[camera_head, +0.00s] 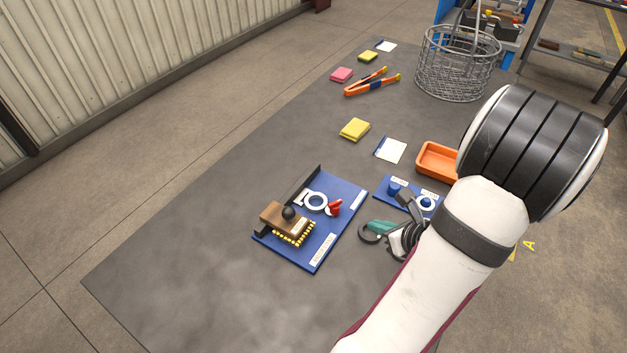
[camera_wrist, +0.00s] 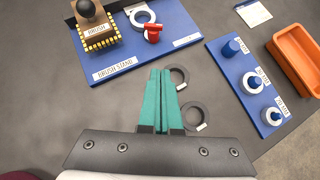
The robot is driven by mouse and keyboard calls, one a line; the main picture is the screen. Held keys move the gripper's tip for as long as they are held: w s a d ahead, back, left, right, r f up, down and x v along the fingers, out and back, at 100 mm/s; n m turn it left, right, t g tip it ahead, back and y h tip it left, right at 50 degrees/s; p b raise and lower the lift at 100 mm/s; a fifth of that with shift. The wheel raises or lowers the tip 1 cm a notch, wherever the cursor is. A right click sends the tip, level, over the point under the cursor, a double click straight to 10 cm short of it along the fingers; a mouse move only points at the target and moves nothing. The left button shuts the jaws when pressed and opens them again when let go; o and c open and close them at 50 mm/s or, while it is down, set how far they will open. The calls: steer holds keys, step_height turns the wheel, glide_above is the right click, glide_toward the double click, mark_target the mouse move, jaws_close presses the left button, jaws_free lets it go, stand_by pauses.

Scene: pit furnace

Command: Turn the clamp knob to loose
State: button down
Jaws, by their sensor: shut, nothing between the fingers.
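The red clamp knob (camera_head: 334,208) sits beside a white ring-shaped clamp (camera_head: 309,197) on the blue brush stand (camera_head: 326,240). In the wrist view the knob (camera_wrist: 153,33) is just beyond my fingertips, with the clamp ring (camera_wrist: 136,22) behind it. A brush (camera_head: 272,217) with a wooden block, black ball and yellow bristles is at the stand's left side. My gripper (camera_head: 373,226) has teal fingers, shut and empty, apart from the knob and to its right in the head view. The fingertips (camera_wrist: 160,72) point toward the stand's front edge in the wrist view.
Dark rings (camera_wrist: 180,72) (camera_wrist: 201,113) lie beside my fingers. A blue board with pegs and rings (camera_wrist: 245,82) and an orange tray (camera_head: 423,164) are to the right. Sponges, tongs (camera_head: 366,87) and a wire basket (camera_head: 455,75) stand farther back. The front left table is clear.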

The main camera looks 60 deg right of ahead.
mark_target(333, 206)
steer(key=x, duration=0.9)
steer(key=shift+a, duration=0.1)
steer(key=w+d, duration=0.2)
steer(key=w, duration=0.1)
steer(key=shift+w+f, duration=0.15)
steer(key=shift+w+d, duration=0.2)
steer(key=shift+w, duration=0.15)
